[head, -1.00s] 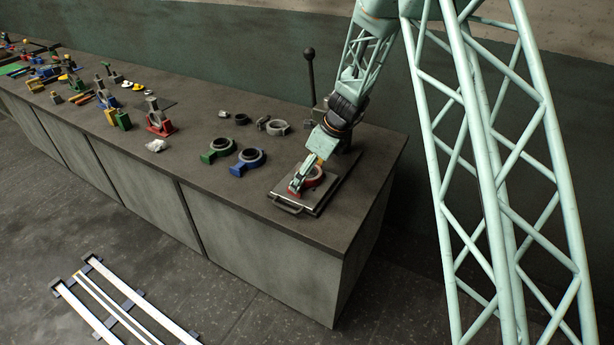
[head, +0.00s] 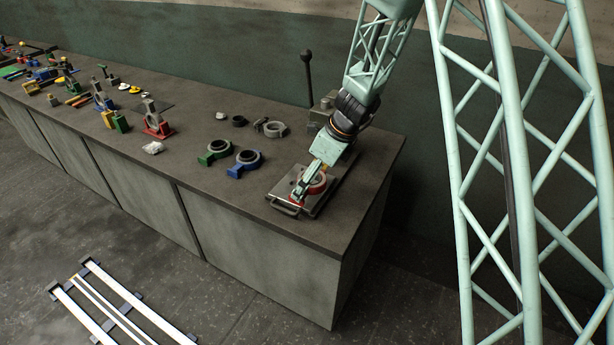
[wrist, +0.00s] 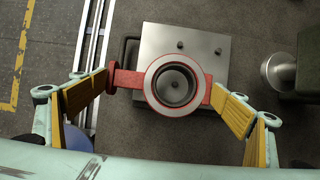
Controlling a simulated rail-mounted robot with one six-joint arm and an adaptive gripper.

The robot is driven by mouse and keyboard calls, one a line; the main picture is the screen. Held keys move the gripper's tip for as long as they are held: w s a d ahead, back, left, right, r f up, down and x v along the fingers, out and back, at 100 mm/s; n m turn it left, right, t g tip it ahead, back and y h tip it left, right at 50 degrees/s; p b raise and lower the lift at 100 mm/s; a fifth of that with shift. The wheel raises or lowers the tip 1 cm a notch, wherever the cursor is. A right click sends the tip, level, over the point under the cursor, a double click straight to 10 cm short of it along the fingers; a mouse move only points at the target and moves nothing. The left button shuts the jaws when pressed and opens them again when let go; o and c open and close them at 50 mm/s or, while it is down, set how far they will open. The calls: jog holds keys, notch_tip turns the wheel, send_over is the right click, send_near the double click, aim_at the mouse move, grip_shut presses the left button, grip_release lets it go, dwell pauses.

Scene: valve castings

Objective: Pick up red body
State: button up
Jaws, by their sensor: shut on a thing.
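The red body (wrist: 131,79) is a valve casting with a pale round ring, a dark bore and a flange to the left in the wrist view. In the head view the red body (head: 318,182) is over the metal plate (head: 283,188) at the bench's right end, partly hidden by my gripper. My gripper (wrist: 160,86) has one yellow-padded finger at the flange and the other at the ring's right side, shut on the red body. In the head view my gripper (head: 304,186) points down to it. I cannot tell whether the body touches the plate.
A blue casting (head: 247,163) and a green casting (head: 214,152) stand left of the plate. A grey ring casting (head: 274,129) and a lever with a ball knob (head: 308,75) are behind. The bench front near the blue casting is clear.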

jog(key=s+d+r+b, duration=0.1)
jog(key=s+d, duration=0.1)
jog(key=s, duration=0.6)
jog(key=shift+s+d, duration=0.15)
jog(key=shift+s, duration=0.1)
